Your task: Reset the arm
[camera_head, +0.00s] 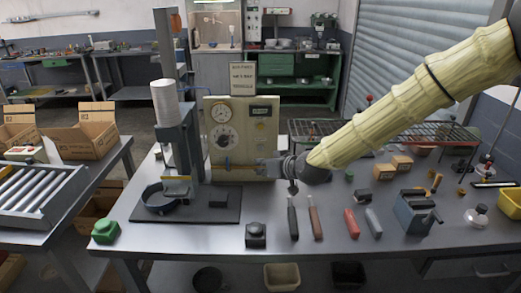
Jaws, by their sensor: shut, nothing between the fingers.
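My arm comes in from the upper right in a yellowish cover. My gripper (268,168) is at its end, over the middle of the grey workbench (185,236), in front of the cream panel machine (242,132) with dials. The gripper is small and dark here; it is shut and holds nothing. A dark round pan (160,207) sits on the black base plate (226,205) of the press-like stand (178,140), left of my gripper. A white cylinder (165,102) stands on top of that stand.
A green knob-like object (105,230) is at the front left corner. A roller conveyor (38,190) and cardboard boxes (85,138) are left.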

